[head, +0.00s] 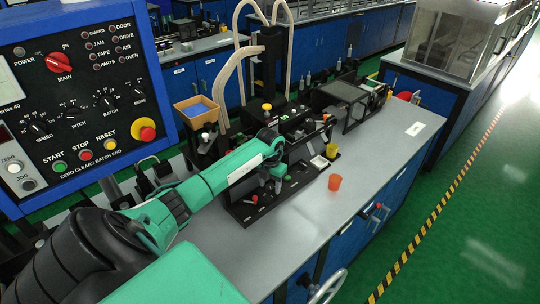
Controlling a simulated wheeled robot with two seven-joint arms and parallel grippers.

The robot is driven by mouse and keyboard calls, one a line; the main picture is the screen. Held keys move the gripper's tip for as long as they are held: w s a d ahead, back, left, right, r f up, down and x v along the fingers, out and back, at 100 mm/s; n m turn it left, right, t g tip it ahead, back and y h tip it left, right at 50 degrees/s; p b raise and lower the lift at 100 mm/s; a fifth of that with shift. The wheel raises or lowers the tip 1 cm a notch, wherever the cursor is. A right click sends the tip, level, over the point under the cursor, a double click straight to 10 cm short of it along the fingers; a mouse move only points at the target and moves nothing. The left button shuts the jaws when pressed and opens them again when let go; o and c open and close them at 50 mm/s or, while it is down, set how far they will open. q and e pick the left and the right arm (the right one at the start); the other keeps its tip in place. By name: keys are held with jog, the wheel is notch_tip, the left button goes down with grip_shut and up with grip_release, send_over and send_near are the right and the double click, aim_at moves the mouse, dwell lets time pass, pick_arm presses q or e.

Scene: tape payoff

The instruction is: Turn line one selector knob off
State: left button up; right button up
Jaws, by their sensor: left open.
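No knob in the head view carries a readable "line one" label, so I cannot tell which one is the line one selector. The control panel (90,30) at the left has a red MAIN knob (58,62) marked ON. It also has several small black knobs, among them the BATCH knob (112,102). My left arm reaches across the grey bench to the black machine. My left gripper (272,182) points down over the machine's low black base (245,212), open, its fingertips small and partly lost against the dark parts. My right gripper is not in view.
An orange cup (335,182) stands on the grey bench (300,235), right of the black base. A yellow cup (331,151) sits behind it. A tan bin (196,108) and pale hoses (238,60) rise behind my arm. The bench front is mostly clear.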

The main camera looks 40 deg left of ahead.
pick_arm(q)
jog(key=shift+c, duration=0.2)
jog(key=shift+r, duration=0.1)
jog(key=c, duration=0.9)
jog(key=shift+f+m+b, duration=0.2)
jog(key=shift+m+b, duration=0.6)
jog(key=shift+b, duration=0.3)
jog(key=m+b, duration=0.6)
jog(key=shift+b, duration=0.3)
jog(key=shift+r+m+b, duration=0.15)
jog(key=shift+m+b, duration=1.35)
jog(key=shift+m, duration=0.7)
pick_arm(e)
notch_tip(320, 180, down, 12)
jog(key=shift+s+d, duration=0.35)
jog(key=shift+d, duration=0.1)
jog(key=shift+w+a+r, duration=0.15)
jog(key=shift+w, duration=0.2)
pick_arm(q)
jog(key=o, duration=0.9)
jog(key=shift+d, duration=0.1)
jog(key=shift+o, duration=0.2)
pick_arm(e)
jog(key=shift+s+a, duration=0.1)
